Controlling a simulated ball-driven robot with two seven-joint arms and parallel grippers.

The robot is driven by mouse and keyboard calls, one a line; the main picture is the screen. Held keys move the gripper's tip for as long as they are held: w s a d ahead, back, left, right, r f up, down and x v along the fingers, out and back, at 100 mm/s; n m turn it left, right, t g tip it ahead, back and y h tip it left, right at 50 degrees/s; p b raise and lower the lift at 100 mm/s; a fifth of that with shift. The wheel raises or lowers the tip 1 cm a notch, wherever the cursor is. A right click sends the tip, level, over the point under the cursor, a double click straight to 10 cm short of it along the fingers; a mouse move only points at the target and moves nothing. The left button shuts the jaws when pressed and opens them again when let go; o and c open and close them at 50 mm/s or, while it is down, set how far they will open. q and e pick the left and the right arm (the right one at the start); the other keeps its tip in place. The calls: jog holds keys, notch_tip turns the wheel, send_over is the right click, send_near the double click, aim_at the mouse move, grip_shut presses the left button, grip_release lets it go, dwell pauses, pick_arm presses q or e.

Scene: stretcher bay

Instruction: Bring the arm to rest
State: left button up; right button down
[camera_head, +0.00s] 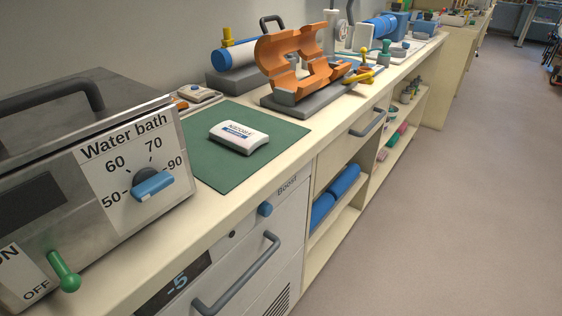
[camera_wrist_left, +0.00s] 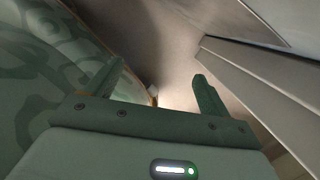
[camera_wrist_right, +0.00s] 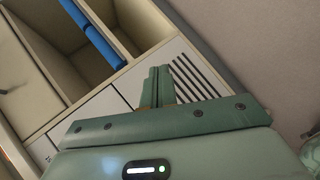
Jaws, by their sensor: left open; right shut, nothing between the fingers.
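Neither of my arms shows in the head view. In the left wrist view my left gripper (camera_wrist_left: 155,88) has its two green fingers wide apart, with nothing between them. In the right wrist view my right gripper (camera_wrist_right: 158,85) has its two green fingers together, with nothing held. It hangs before the lower front of the counter, near a slotted vent panel (camera_wrist_right: 195,78), apart from the shelves as far as I can tell.
The counter carries a water bath (camera_head: 75,210), a green mat (camera_head: 205,170) with a white box (camera_head: 238,137), and an orange mould (camera_head: 300,65). Below are a grey handle (camera_head: 240,275) and blue rolls (camera_head: 343,181). The floor (camera_head: 450,200) at right is clear.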

jog(key=s+d+f+m+g+h, duration=0.1)
jog(key=s+d+f+m+g, duration=0.25)
jog(key=s, duration=0.75)
jog(key=s+f+m+g+h, duration=0.1)
jog(key=s+f+m+g, duration=0.2)
jog(key=s+f+m, duration=0.55)
jog(key=s+d+f+m+g+h, duration=0.1)
jog(key=s+f+g, duration=0.25)
jog(key=s, duration=0.95)
jog(key=s+a+m+g, duration=0.1)
jog(key=s+a+g, duration=0.1)
jog(key=s, duration=1.3)
pick_arm(q)
jog(key=w+d+r+t+p, duration=0.1)
jog(key=w+r+p, duration=0.3)
jog(key=r+p, duration=1)
jog(key=d+p, duration=0.1)
jog(key=p, duration=0.1)
jog(key=shift+w+n+t+p, duration=0.2)
jog(key=shift+n+t+p, duration=0.1)
jog(key=shift+n+t, duration=0.1)
pick_arm(e)
jog(key=w+a+r, duration=0.1)
jog(key=r, duration=0.6)
jog(key=w+a+r+t, duration=0.1)
jog(key=w+a+r, duration=0.1)
jog(key=r, duration=0.5)
jog(key=shift+w+r+m+t, duration=0.2)
jog(key=shift+m+t, duration=0.1)
jog(key=shift+m, duration=0.1)
